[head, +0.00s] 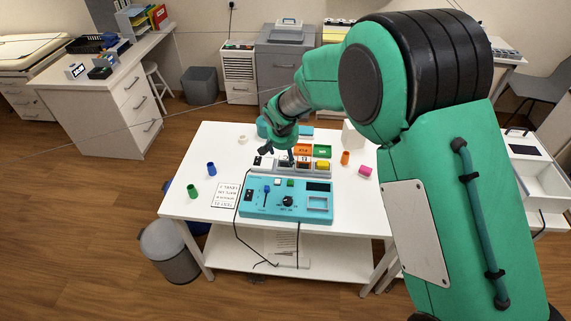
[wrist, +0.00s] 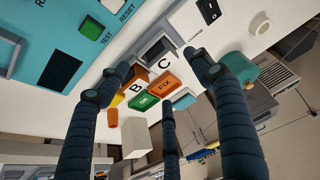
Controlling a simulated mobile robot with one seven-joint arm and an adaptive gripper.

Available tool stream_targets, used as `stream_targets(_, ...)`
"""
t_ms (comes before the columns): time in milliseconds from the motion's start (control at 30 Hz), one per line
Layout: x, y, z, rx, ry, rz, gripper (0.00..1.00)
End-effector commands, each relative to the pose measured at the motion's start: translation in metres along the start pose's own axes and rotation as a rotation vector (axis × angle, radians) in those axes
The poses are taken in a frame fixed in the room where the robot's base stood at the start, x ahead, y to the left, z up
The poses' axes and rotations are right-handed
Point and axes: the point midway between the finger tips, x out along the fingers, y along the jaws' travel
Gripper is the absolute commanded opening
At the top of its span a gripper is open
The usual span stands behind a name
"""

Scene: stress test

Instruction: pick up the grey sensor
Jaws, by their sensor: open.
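A grey block-like thing with a darker face, likely the grey sensor (wrist: 155,48), sits in the pale tray row beside the letter C in the wrist view. My gripper (wrist: 160,75) is open, with its dark fingers spread around the near side of that spot. I see no contact between the fingers and the grey thing. In the head view my gripper (head: 280,150) is low over the back of the white table (head: 215,145), above the tray row, and partly hides the grey thing.
A teal panel (head: 270,207) with switches and a knob stands in front. An orange tray (head: 303,149), a green tray (head: 322,151) and a yellow block (head: 322,166) are just right of my gripper. A white box (head: 353,136) stands behind. The table's left side holds blue and green cylinders.

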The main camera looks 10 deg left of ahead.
Motion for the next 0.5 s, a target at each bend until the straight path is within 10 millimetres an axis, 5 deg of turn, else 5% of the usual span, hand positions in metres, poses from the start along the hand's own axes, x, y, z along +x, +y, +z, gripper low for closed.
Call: stream_targets(500, 0.0143, -0.0001, -0.0004, 0.0, 0.001, -0.001, 0.66)
